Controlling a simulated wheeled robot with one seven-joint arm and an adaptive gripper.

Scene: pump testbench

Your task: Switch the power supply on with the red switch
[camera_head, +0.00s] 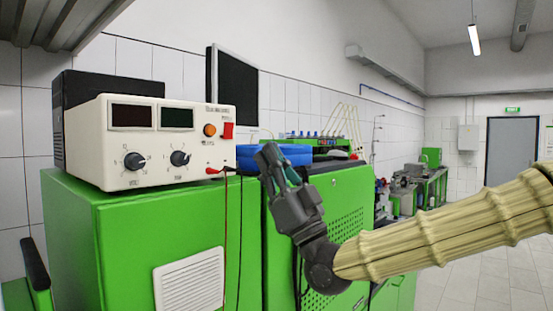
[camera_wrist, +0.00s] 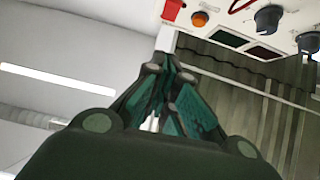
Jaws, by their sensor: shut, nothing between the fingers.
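The white power supply (camera_head: 180,153) sits on a green cabinet at the left of the head view. Its red switch (camera_head: 228,131) is at the upper right of the front panel, beside a round orange lamp (camera_head: 209,130). In the wrist view the red switch (camera_wrist: 173,10) shows at the top edge, left of the orange lamp (camera_wrist: 199,19). Its two display windows look dark. My gripper (camera_head: 269,155) is shut and empty, to the right of the power supply and a little lower than the switch, apart from it. The fingertips (camera_wrist: 165,68) meet in the wrist view.
A red lead (camera_head: 226,215) and a black lead hang down the front of the green cabinet (camera_head: 130,230). A blue object (camera_head: 282,155) lies behind my gripper. A dark monitor (camera_head: 233,88) stands behind the power supply. Open floor shows at the right.

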